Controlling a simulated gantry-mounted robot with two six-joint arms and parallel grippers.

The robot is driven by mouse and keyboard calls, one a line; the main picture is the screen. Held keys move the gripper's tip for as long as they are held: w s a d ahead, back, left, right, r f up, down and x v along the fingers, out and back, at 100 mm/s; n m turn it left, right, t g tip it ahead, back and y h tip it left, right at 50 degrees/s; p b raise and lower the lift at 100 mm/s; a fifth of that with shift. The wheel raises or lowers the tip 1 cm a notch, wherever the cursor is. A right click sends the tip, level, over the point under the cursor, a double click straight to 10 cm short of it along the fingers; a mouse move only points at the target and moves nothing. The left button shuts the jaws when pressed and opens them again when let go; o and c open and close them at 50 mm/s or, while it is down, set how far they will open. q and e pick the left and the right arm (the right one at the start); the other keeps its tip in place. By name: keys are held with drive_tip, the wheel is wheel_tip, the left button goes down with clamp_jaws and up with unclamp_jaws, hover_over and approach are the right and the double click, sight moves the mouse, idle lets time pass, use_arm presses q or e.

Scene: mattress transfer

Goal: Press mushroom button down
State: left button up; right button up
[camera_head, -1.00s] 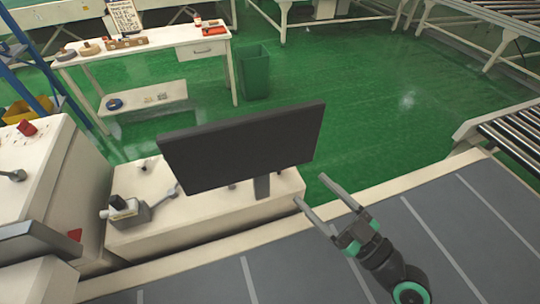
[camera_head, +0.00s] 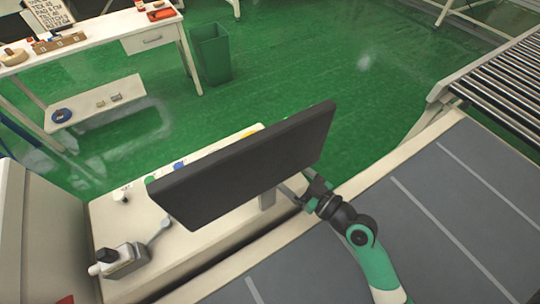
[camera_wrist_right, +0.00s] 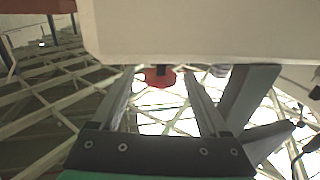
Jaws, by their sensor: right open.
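A red mushroom button (camera_wrist_right: 158,77) with a dark stem shows in the right wrist view, against the edge of a cream console. It lies in line with the gap between the fingers of my open right gripper (camera_wrist_right: 158,92). I cannot tell whether the fingers touch it. In the head view my right gripper (camera_head: 299,186) reaches in beside the monitor's lower right edge, with its fingertips partly hidden behind the screen. The red button does not show in the head view; the monitor hides part of the console top (camera_head: 165,255). My left gripper is not in view.
The dark monitor (camera_head: 240,170) stands on the console. Small coloured buttons, including a green one (camera_head: 150,180), sit behind it. A grey device (camera_head: 125,260) stands at the console's left. A grey conveyor belt (camera_head: 440,200) runs along the right.

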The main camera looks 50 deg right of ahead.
drive_tip(key=w, duration=0.4)
drive_tip(key=shift+w, duration=0.25)
clamp_jaws()
idle(1.1)
